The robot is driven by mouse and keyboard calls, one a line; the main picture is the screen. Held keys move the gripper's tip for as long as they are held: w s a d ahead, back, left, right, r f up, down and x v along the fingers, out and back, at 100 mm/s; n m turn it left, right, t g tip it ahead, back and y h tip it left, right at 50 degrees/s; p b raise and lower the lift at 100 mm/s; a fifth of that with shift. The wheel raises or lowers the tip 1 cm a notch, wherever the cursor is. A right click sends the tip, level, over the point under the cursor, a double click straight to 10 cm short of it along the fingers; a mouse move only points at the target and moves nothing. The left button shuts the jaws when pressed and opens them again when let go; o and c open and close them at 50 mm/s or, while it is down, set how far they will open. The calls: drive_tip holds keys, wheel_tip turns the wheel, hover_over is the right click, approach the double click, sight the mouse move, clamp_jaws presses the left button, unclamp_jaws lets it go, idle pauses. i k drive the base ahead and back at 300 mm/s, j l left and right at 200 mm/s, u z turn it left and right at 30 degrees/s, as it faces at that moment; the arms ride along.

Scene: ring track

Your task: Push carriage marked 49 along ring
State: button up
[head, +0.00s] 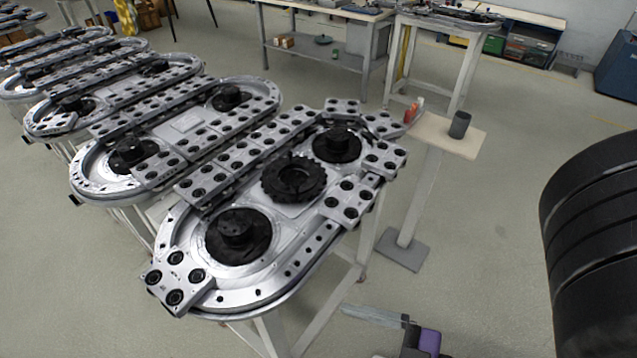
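The nearest oval ring track (262,297) stands on a light frame in the middle of the head view. Silver carriages with black round rollers sit on it. One carriage (176,279) is alone at the near left end. Another carriage (349,201) is on the right straight, with one more (384,157) just beyond it. Several more line the far left straight, close together, and the far end. No number is legible, so I cannot tell which carriage is marked 49. My gripper is not clearly in view.
More ring tracks (92,188) stand close by on the left. A small pedestal (437,134) with a dark cup (460,125) and a red bottle (414,110) stands beside the far end. A workbench (318,54) is behind.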

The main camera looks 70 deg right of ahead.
sight(348, 203)
drive_tip(key=k+l+u, duration=0.1)
drive_tip(key=k+l, duration=1)
